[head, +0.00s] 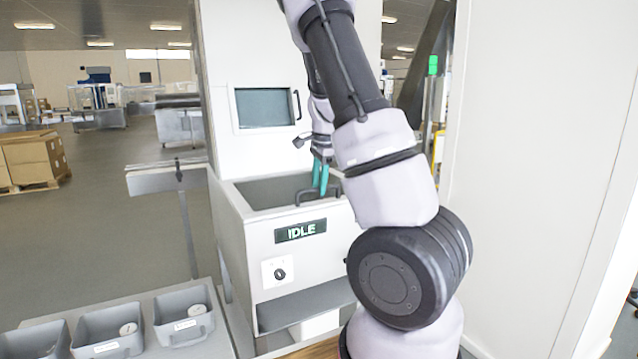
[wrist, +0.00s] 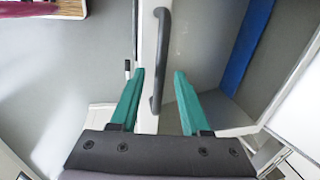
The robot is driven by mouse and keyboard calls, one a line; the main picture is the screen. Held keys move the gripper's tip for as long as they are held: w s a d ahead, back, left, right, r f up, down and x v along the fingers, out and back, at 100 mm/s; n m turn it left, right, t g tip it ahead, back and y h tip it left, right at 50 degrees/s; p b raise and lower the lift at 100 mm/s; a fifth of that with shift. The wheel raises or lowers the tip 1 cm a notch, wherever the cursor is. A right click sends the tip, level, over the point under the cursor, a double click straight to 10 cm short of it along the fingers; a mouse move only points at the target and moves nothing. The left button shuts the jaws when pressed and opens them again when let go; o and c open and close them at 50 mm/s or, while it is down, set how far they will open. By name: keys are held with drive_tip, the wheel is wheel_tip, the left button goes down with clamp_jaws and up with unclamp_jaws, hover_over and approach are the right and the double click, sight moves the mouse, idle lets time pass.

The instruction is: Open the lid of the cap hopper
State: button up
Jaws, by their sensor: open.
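The cap hopper (head: 262,237) is a white cabinet with a recessed grey top, where I take the lid (head: 262,192) to be; I cannot tell clearly how the lid sits. A dark bar handle (head: 304,196) stands near the front edge of the top. In the wrist view the handle (wrist: 158,60) runs upright in the picture along a pale strip. My gripper (head: 320,178) has green fingers pointing down at the handle. In the wrist view my gripper (wrist: 159,73) is open, with one finger on each side of the handle and visible gaps to both.
An IDLE display (head: 300,231) and a knob (head: 280,273) are on the cabinet front. Grey bins (head: 108,330) stand at the lower left. A white wall panel (head: 540,180) closes off the right.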

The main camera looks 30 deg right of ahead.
clamp_jaws()
idle(1.3)
